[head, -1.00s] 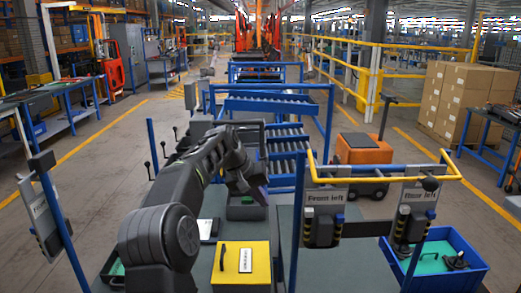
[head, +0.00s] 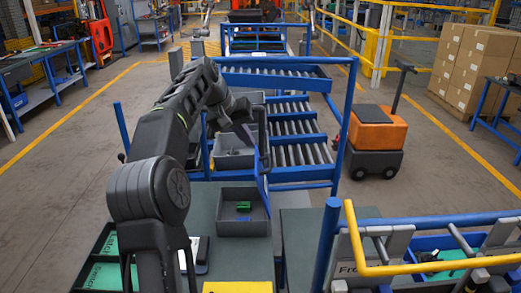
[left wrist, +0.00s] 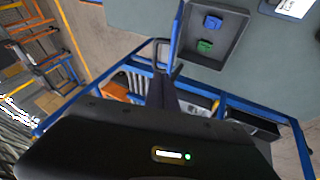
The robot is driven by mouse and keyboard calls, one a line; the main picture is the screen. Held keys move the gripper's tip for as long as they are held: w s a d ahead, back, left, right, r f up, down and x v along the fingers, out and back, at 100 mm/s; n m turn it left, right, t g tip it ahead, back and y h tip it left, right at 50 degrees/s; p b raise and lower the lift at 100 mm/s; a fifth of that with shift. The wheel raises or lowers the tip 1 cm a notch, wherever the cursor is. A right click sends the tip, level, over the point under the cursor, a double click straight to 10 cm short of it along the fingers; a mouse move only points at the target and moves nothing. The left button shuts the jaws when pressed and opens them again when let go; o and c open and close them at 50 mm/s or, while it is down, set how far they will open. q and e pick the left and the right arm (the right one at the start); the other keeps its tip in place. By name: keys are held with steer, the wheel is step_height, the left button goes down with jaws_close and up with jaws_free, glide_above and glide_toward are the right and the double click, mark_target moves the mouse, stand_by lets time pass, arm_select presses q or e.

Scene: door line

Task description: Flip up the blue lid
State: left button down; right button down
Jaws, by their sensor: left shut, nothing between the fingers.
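The blue lid (head: 262,172) shows in the head view as a thin panel, nearly edge-on, standing up at the right side of an open grey bin (head: 228,226). In the left wrist view the lid (left wrist: 178,32) stands along the left wall of the bin (left wrist: 232,55). A green block (head: 243,206) lies in the bin; the wrist view also shows a blue block (left wrist: 213,22). My left gripper (head: 249,138) is shut and empty, close to the lid's upper end; I cannot tell whether they touch. My right gripper is out of view.
A yellow box (head: 238,287) is cut off at the bottom edge. Green-bottomed trays (head: 100,277) lie at the lower left. A blue post (head: 326,245) and yellow rail (head: 430,268) stand at the right. Roller conveyors (head: 290,128) and an orange cart (head: 376,130) are beyond.

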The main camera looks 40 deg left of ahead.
arm_select(q)
steer(key=shift+s+d+r, duration=0.1)
steer(key=p+x, duration=0.2)
steer(key=x, duration=0.8)
stand_by(0.3)
